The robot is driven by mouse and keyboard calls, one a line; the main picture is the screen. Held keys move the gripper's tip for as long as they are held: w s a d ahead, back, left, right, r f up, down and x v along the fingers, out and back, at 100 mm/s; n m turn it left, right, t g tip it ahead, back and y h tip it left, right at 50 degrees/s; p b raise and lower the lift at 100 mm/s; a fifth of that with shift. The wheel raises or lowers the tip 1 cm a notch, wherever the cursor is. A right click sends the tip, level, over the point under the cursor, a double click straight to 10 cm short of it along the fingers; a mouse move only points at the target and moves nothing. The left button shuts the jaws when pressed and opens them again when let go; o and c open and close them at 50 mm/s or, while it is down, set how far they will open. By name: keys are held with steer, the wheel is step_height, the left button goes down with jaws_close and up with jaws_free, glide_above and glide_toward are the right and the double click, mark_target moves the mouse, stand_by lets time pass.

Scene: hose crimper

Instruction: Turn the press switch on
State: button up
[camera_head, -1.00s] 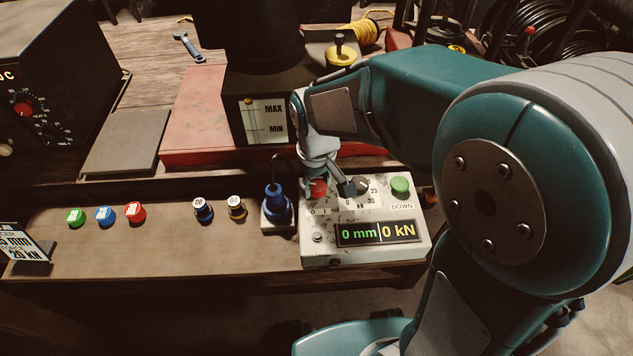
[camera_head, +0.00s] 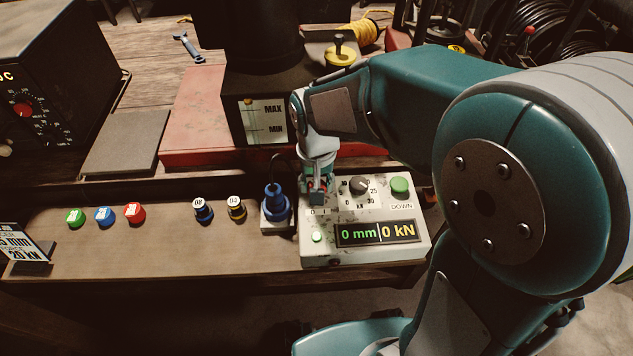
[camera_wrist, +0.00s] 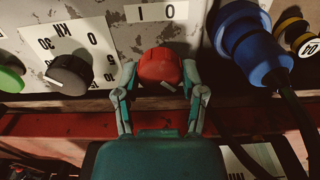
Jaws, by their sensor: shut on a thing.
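The red press switch knob (camera_wrist: 160,67) is on the white control panel (camera_head: 310,258), by a label (camera_wrist: 156,12) marked 0 and I. My gripper (camera_wrist: 159,78) has one finger on each side of the knob and is shut on it. A white mark shows on the knob's side in the wrist view. In the head view my gripper (camera_head: 318,190) comes down over the knob and mostly hides it. The small round lamp (camera_head: 317,236) on the panel glows green. The display (camera_head: 378,233) reads 0 mm and 0 kN.
A dark kN dial (camera_head: 359,186) and green DOWN button (camera_head: 400,186) sit right of the knob. A blue plug (camera_head: 277,203) with a cable stands close on its left. Several coloured caps lie farther left. A red base (camera_head: 195,120) is behind.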

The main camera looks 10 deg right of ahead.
steer(key=shift+f, duration=0.1)
steer(key=o, duration=1.2)
steer(key=shift+c, duration=0.2)
steer(key=shift+a, duration=0.1)
step_height(320, 180, up, 12)
steer(key=s+d+r+t, duration=0.1)
steer(key=s+d+t, duration=0.4)
steer(key=s+d, duration=0.6)
steer(key=shift+s+n+t, duration=0.3)
steer(key=shift+s, duration=0.5)
